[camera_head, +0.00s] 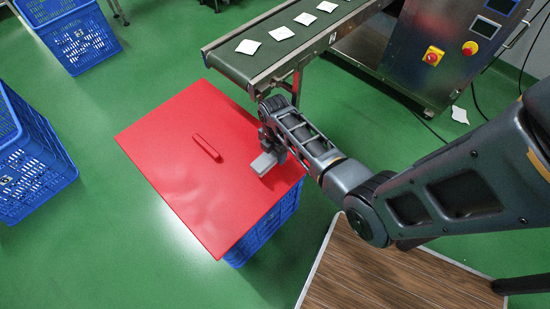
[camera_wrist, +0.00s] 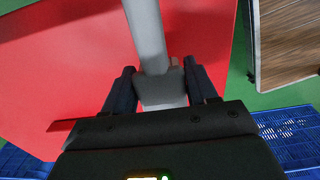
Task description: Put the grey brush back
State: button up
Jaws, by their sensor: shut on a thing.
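The grey brush (camera_head: 263,163) is held in my gripper (camera_head: 273,148) over the right part of the red board. In the wrist view, a long grey bar of the brush (camera_wrist: 147,35) runs up and away, and a wider grey part sits between the two dark fingers of my gripper (camera_wrist: 160,82). The fingers are shut on it from both sides. Its underside is hidden, and I cannot tell whether it touches the board.
The red board (camera_head: 170,190) lies on a blue crate (camera_head: 284,212) and carries a red bar (camera_head: 206,147). A conveyor (camera_head: 232,65) with white teabags stands behind. More blue crates (camera_head: 80,40) stand at left. A wood-topped surface (camera_head: 370,275) is at lower right.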

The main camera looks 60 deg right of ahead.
aim_at(275, 158)
jog(key=shift+f+b, duration=0.45)
jog(key=shift+f, duration=1.45)
